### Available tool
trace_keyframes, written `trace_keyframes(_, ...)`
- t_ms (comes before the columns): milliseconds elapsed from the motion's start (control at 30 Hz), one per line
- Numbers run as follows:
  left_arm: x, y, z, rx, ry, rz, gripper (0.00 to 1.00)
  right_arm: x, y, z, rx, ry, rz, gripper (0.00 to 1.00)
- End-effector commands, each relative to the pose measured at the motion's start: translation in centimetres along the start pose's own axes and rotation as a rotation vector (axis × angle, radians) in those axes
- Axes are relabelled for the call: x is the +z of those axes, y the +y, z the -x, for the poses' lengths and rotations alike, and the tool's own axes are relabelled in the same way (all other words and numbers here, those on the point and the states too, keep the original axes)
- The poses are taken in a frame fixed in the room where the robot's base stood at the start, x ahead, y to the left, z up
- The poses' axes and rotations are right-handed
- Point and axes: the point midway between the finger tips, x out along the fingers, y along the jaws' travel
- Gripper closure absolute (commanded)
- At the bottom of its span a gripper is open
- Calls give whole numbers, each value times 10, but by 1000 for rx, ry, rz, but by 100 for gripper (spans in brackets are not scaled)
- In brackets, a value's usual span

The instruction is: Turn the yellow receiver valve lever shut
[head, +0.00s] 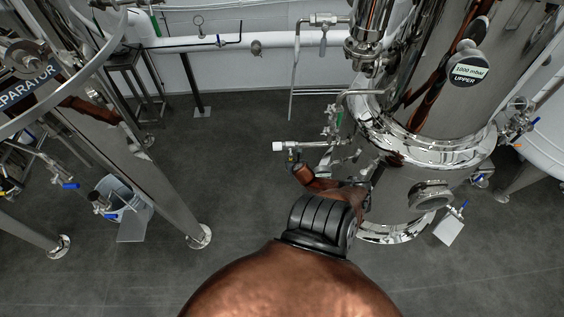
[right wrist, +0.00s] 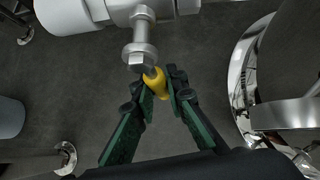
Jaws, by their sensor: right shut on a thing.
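The yellow receiver valve lever (right wrist: 155,82) shows in the right wrist view, just below a metal stem and nut (right wrist: 139,53) under a white pipe fitting. My right gripper (right wrist: 160,90) has its two dark green fingers closed on the lever, one on each side. In the head view, the white-ended valve pipe (head: 290,147) sticks out left from the steel vessel. My right arm reaches up to it from the bottom, and its gripper (head: 291,172) is small and dark there. My left gripper is not in view.
The tall steel vessel (head: 409,164) stands close to the right of my arm, with thin piping and a green-handled valve (head: 339,118). A steel stand leg (head: 165,180) and a grey bucket (head: 125,199) are on the left. The floor (head: 240,130) between is clear.

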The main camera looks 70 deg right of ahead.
Motion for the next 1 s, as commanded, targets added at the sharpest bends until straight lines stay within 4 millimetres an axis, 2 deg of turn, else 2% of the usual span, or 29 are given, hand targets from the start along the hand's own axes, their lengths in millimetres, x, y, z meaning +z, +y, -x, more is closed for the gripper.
trace_keyframes(33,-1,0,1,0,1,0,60,-6,-10,2,-16,8,4,100)
trace_keyframes(100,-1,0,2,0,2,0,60,-7,-12,2,-20,9,5,100)
trace_keyframes(433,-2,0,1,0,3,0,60,-8,-13,1,-22,10,8,100)
trace_keyframes(467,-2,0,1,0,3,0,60,-8,-13,1,-22,10,8,86)
trace_keyframes(700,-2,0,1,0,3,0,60,-6,-9,1,-18,8,8,70)
trace_keyframes(1000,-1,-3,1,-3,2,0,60,-3,-5,1,-12,4,7,69)
